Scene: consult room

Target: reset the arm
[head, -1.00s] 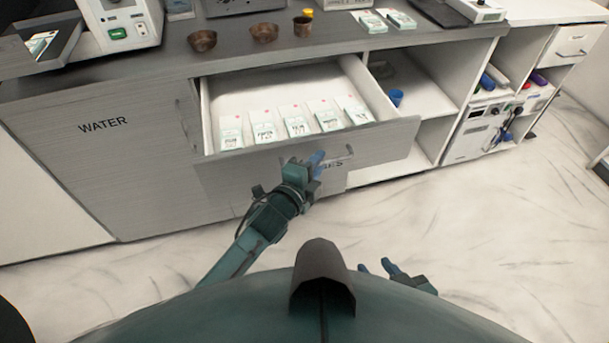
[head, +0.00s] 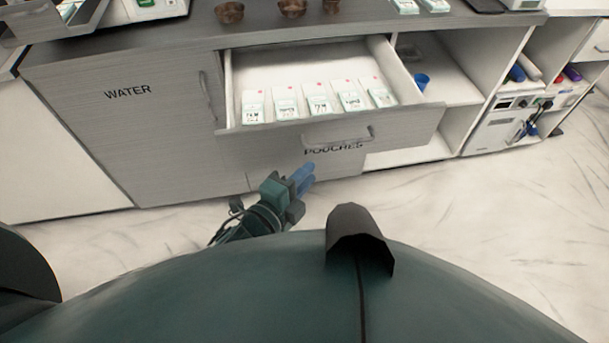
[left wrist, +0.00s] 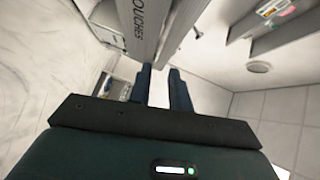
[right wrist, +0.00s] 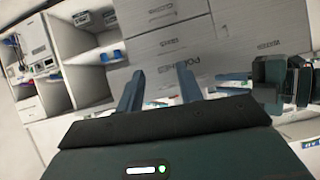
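My left gripper (head: 304,174) is in front of the open pouches drawer (head: 420,122), below and apart from its handle (head: 340,137). In the left wrist view its two fingers (left wrist: 162,82) are parted with nothing between them. My right gripper is outside the head view. In the right wrist view its fingers (right wrist: 158,85) are wide apart and empty, with the cabinet front beyond them. My left arm (right wrist: 285,80) shows at the right of that view.
The drawer sticks out and holds a row of several pouches (head: 318,106). Brown bowls (head: 229,13) stand on the counter (head: 180,35) above. Open shelves to the right hold a blue cup (head: 421,81). The pale floor (head: 480,200) is clear.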

